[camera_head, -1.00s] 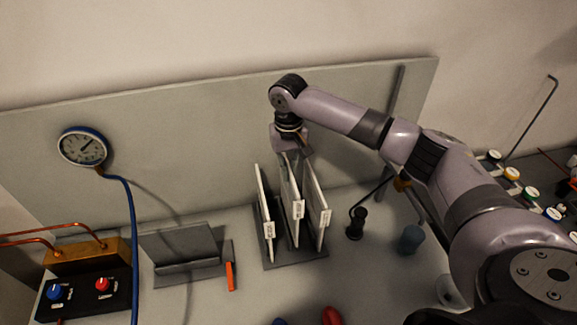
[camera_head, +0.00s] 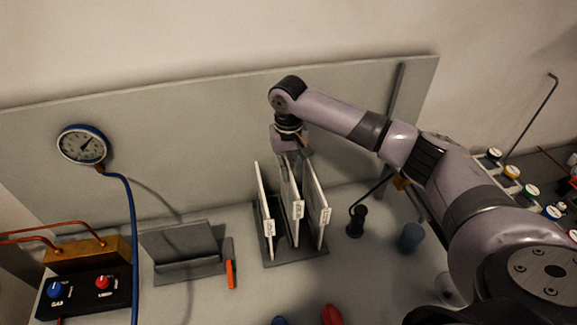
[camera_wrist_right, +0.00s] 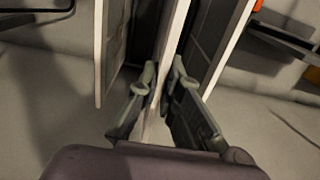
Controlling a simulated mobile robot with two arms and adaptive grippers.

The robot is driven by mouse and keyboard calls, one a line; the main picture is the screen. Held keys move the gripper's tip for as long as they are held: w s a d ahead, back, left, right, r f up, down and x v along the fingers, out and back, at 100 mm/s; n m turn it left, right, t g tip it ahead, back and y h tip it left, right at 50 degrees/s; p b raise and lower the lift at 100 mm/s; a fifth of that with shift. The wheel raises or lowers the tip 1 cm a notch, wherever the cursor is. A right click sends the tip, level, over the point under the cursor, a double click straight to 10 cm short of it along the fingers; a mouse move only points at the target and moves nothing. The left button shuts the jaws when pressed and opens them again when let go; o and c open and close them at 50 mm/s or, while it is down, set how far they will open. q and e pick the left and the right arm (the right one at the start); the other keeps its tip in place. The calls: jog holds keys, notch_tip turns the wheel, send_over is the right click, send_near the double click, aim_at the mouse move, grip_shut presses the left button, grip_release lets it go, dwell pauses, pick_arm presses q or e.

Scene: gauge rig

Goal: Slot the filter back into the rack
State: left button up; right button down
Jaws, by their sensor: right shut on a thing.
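The rack (camera_head: 297,257) is a dark grey base with upright slots, standing in the middle of the bench. Three thin white-edged panels with labels stand upright in it: a left panel (camera_head: 264,215), a middle filter (camera_head: 297,206) and a right panel (camera_head: 321,213). My right gripper (camera_head: 290,158) comes down from above and is shut on the middle filter. In the right wrist view its two fingers (camera_wrist_right: 163,90) pinch the filter's pale edge (camera_wrist_right: 172,45), with neighbouring panels on both sides. The filter's lower end is hidden between the panels. My left gripper does not show.
Left of the rack is a grey angled stand (camera_head: 185,250) with an orange piece (camera_head: 231,273). A gauge (camera_head: 82,145) with a blue hose hangs at the left. A black knobbed object (camera_head: 356,221) and a blue-grey cup (camera_head: 411,237) stand to the right.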

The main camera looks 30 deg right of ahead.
aim_at(288, 183)
jog(key=shift+f+b, duration=0.3)
jog(key=shift+f, duration=2.5)
jog(key=c, duration=1.7)
grip_release()
notch_tip(288, 183, up, 12)
